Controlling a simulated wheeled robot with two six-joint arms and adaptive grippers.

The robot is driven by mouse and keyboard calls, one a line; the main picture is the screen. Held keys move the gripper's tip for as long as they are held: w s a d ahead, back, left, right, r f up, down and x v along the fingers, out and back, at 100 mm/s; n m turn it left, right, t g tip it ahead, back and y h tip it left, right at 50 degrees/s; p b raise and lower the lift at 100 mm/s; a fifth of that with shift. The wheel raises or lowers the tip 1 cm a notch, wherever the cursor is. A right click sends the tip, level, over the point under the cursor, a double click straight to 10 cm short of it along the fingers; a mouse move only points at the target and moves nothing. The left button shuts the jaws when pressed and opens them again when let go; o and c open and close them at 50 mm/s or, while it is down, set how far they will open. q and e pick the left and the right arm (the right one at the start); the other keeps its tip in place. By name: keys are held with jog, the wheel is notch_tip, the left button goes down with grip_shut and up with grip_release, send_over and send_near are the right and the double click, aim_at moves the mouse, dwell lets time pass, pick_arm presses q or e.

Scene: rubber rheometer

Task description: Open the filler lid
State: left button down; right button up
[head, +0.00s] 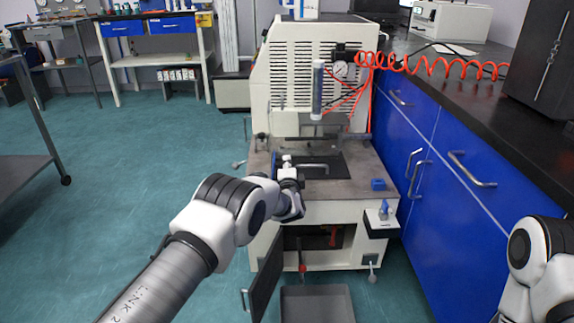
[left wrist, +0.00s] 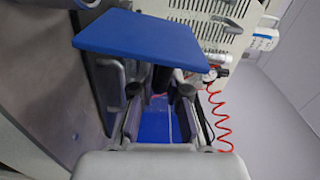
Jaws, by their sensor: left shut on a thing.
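My left gripper (head: 287,163) is over the left side of the machine's deck in the head view. In the left wrist view its two fingers (left wrist: 158,97) point up the picture, with a gap showing between them. A flat blue plate (left wrist: 138,38), which looks like the filler lid, is at the fingertips and partly hides them. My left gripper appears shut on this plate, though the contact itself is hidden. In the head view the plate seems to show only as a thin dark edge. My right gripper is not in view.
The beige machine (head: 292,75) stands behind the deck (head: 350,187). A dark plate with a metal handle (head: 312,166) lies close right of the gripper. A small blue block (head: 378,184) sits at the deck's right.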

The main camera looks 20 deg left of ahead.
pick_arm(q)
jog(key=c, duration=1.2)
grip_release()
jog(key=shift+s+d+f, duration=0.1)
jog(key=shift+f, duration=0.2)
jog(key=shift+r, duration=0.1)
jog(key=v, duration=1.2)
jog(key=shift+r, duration=0.15)
